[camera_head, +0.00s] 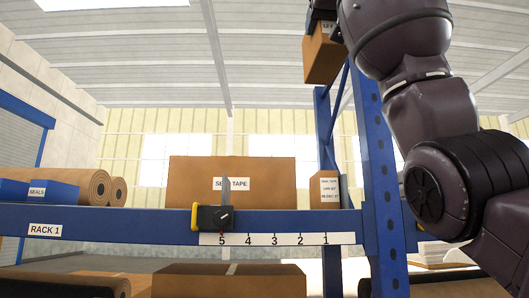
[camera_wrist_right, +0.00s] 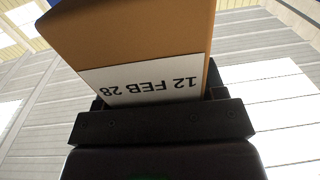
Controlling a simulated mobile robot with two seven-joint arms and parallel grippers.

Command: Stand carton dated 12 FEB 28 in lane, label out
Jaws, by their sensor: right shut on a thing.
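The brown carton (camera_head: 322,58) is high up in the head view, above the shelf and tilted. My right gripper (camera_head: 322,14) is shut on it from above. In the right wrist view the same carton (camera_wrist_right: 140,35) shows a white label reading 12 FEB 28, upside down in that picture, close to the gripper jaws (camera_wrist_right: 160,122). Below, a small labelled carton (camera_head: 325,192) stands upright on the blue shelf (camera_head: 120,222) above mark 1. My left gripper is out of view.
A large SEAL TAPE box (camera_head: 260,175) stands on the shelf behind the plate. Brown rolls (camera_head: 90,186) and a blue SEALS bin (camera_head: 38,190) are at left. A blue rack post (camera_head: 375,170) rises right of the small carton. More boxes (camera_head: 230,283) sit below.

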